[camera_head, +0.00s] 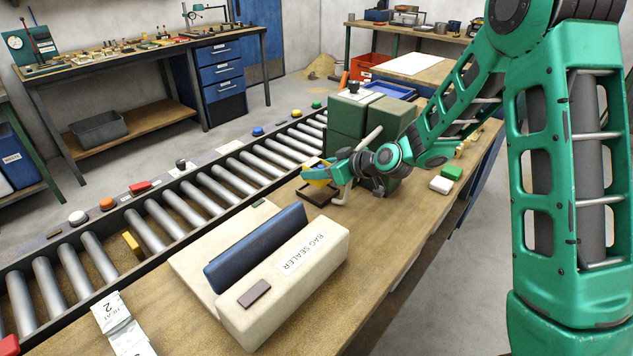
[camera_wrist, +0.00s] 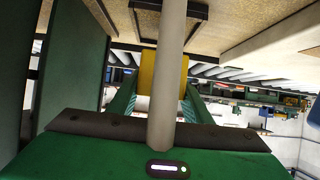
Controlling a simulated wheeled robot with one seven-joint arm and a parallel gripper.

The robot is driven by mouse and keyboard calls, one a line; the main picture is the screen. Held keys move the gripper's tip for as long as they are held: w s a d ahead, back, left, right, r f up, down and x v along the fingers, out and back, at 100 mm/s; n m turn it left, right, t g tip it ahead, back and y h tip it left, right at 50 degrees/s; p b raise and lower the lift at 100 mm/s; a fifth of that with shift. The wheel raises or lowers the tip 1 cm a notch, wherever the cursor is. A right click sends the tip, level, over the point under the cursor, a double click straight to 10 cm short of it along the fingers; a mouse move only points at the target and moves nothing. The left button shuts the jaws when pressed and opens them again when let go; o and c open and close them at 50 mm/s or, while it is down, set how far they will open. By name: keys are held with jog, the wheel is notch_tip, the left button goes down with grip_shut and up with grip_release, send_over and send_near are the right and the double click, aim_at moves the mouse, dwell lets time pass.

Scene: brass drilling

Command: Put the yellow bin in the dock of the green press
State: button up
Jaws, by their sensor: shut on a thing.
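The yellow bin (camera_head: 318,182) is small and held between the fingers of my gripper (camera_head: 314,172), beside the green press (camera_head: 346,117). It also shows in the wrist view (camera_wrist: 146,78), partly hidden by a grey bar. The dock, a dark square frame (camera_head: 308,197), lies on the bench at the press's foot. The bin appears just above or over the dock; whether it touches cannot be told. A dark frame also shows at the top of the wrist view (camera_wrist: 143,6).
The grey bar (camera_wrist: 167,60) of the press stands close in front of my wrist. A bag sealer (camera_head: 290,285) is nearer on the bench. A roller conveyor (camera_head: 205,190) runs along the left. White and green blocks (camera_head: 441,184) lie to the right.

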aim_at(318, 181)
jog(key=shift+w+f, duration=0.3)
jog(key=shift+f, duration=1.9)
jog(key=shift+f, duration=0.1)
jog(key=o, duration=1.1)
jog(key=shift+s+d+r, duration=0.15)
jog(key=shift+d+r, duration=0.05)
jog(key=v, duration=1.1)
jog(key=shift+s+d, duration=0.15)
jog(key=shift+s, duration=0.05)
jog(key=shift+r, duration=0.1)
